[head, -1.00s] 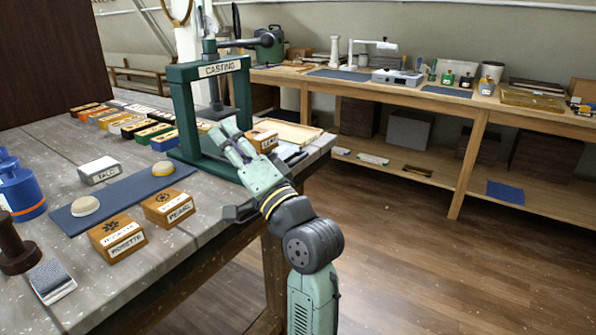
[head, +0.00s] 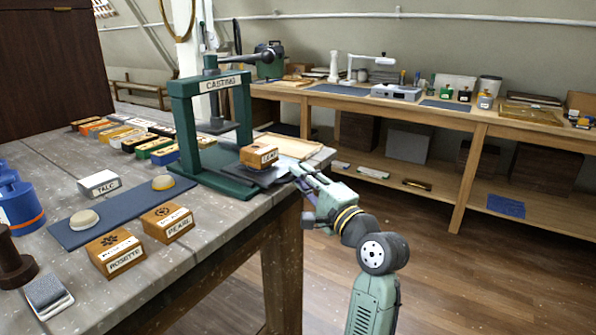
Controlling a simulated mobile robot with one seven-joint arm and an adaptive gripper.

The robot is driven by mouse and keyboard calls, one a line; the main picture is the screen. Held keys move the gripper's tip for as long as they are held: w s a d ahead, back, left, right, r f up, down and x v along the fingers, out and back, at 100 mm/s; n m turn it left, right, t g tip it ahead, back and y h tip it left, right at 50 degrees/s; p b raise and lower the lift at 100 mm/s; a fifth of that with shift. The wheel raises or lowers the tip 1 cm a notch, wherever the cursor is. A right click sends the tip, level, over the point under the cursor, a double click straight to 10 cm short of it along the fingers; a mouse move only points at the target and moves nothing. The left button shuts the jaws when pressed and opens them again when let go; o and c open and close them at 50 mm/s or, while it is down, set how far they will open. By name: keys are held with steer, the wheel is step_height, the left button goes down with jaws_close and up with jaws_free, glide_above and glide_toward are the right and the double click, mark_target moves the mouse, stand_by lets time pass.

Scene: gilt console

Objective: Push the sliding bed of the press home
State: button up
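The press (head: 184,112) is a dark green frame marked CASTING, standing near the right end of the long table, with a dark platen (head: 217,127) on its screw. Its sliding bed, a dark plate (head: 264,179), sticks out to the right of the frame. A wooden block (head: 258,156) with a partly readable label sits on the bed. My gripper (head: 301,181) is at the right, just past the bed's outer end and beside the table edge. It holds nothing that I can see. Its fingers are small here; contact with the bed and finger opening are unclear.
Blocks marked ROSETTE (head: 117,253) and PEARL (head: 168,222), a TALC box (head: 99,184) and a blue mat (head: 120,213) with two pale discs lie left of the press. A pale board (head: 287,146) lies behind the bed. Floor (head: 440,270) is open at right.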

steer(key=shift+x, duration=0.95)
steer(key=shift+c, duration=0.2)
jaws_close()
